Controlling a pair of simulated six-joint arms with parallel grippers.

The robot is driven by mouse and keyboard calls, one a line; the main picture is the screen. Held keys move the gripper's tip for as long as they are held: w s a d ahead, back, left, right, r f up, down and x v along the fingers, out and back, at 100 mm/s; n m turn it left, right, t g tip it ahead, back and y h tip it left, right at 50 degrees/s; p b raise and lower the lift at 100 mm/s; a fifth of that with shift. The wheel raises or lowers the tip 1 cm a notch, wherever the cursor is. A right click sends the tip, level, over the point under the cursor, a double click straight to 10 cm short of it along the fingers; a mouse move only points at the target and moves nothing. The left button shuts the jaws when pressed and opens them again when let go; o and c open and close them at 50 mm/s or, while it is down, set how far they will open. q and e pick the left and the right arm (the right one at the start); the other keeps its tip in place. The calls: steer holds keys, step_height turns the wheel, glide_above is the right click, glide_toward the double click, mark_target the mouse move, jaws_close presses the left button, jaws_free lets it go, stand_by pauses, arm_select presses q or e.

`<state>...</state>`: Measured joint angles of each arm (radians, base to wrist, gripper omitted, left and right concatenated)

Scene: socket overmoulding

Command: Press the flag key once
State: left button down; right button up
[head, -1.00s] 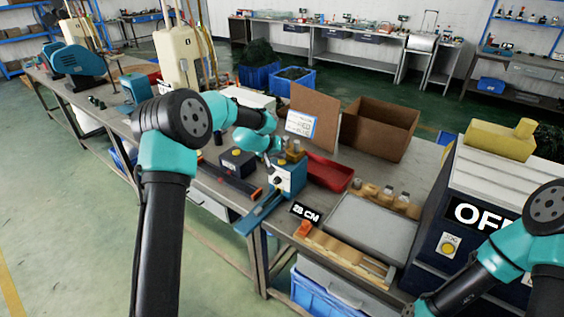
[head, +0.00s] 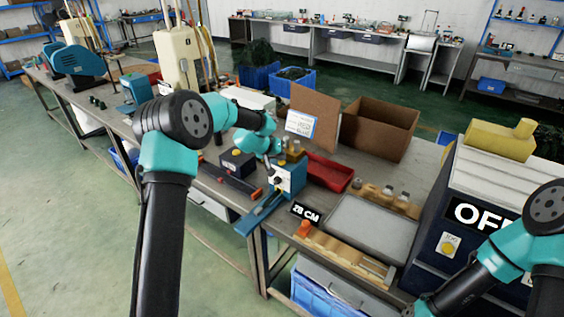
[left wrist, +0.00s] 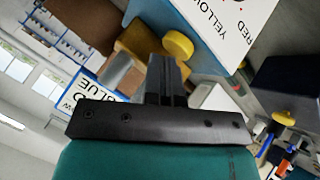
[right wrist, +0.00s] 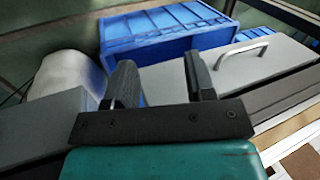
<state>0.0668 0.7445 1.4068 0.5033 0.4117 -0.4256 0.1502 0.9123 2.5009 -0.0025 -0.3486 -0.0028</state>
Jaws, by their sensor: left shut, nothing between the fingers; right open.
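My left gripper (left wrist: 167,75) is shut and empty. In the left wrist view its fingertips appear close to a round yellow cap (left wrist: 178,44) beside a brown block (left wrist: 140,40); whether they touch it I cannot tell. In the head view my left gripper is largely hidden by its teal wrist, above the bench near the blue box with a dial (head: 288,180). A dark box (head: 238,163) with a yellow button (head: 237,153) stands left of it. No label marks which is the flag key. My right gripper (right wrist: 160,80) is open and empty.
A blue crate (right wrist: 160,30) lies beyond my right gripper.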

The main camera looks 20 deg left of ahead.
arm_select(q)
steer(key=shift+s+f, duration=0.15)
steer(key=shift+f, duration=0.45)
steer(key=shift+r, duration=0.1)
steer(key=shift+d+r, duration=0.25)
steer(key=shift+r, duration=0.75)
steer(key=shift+a, duration=0.1)
steer(key=shift+r, duration=2.6)
